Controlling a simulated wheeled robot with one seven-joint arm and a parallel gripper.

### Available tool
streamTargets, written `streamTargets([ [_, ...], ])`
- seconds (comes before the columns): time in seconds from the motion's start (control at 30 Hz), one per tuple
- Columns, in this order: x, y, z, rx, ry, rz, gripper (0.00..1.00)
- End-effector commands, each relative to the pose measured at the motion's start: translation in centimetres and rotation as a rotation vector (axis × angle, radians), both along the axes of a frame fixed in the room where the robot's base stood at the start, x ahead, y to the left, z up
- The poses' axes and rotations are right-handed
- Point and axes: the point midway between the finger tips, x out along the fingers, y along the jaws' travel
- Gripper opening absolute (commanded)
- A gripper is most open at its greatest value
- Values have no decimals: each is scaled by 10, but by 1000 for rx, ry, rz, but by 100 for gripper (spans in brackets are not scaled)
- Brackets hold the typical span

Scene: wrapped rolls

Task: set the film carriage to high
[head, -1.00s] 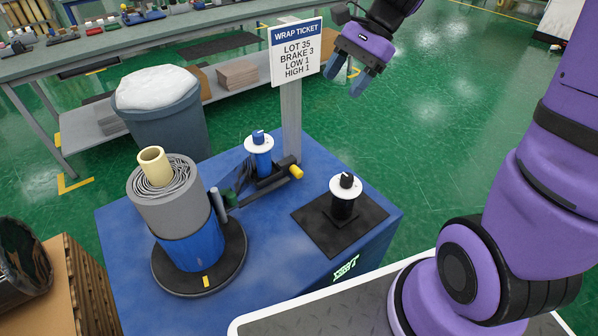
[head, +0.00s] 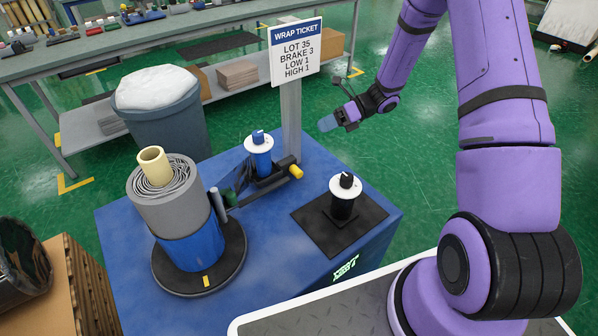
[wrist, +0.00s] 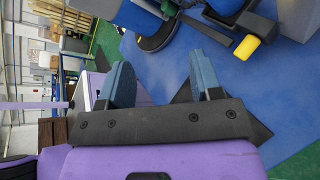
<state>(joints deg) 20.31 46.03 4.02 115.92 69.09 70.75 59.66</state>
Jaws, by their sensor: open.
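The film carriage (head: 268,184) appears as a dark arm low on the grey mast (head: 291,125), with a yellow-ended handle (head: 297,172) at its right. The yellow end also shows at the upper right of the wrist view (wrist: 246,47). My gripper (head: 326,123) is in the air to the right of the mast, above and right of the yellow end. Its blue fingers (wrist: 164,80) are apart with nothing between them. The carriage's height marks cannot be made out.
The ticket (head: 297,52) reads LOT 35, BRAKE 3, LOW 1, HIGH 1. A wrapped roll (head: 170,195) stands on a round turntable (head: 225,270). A bin (head: 165,125) is behind the blue table.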

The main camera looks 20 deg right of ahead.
Motion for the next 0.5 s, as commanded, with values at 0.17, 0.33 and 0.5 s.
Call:
streamTargets([
  [0.17,12,-10,-53,102,161,-149,59],
  [0.33,18,-19,-103,200,312,-288,59],
  [0.5,19,-28,-153,298,453,-419,59],
])
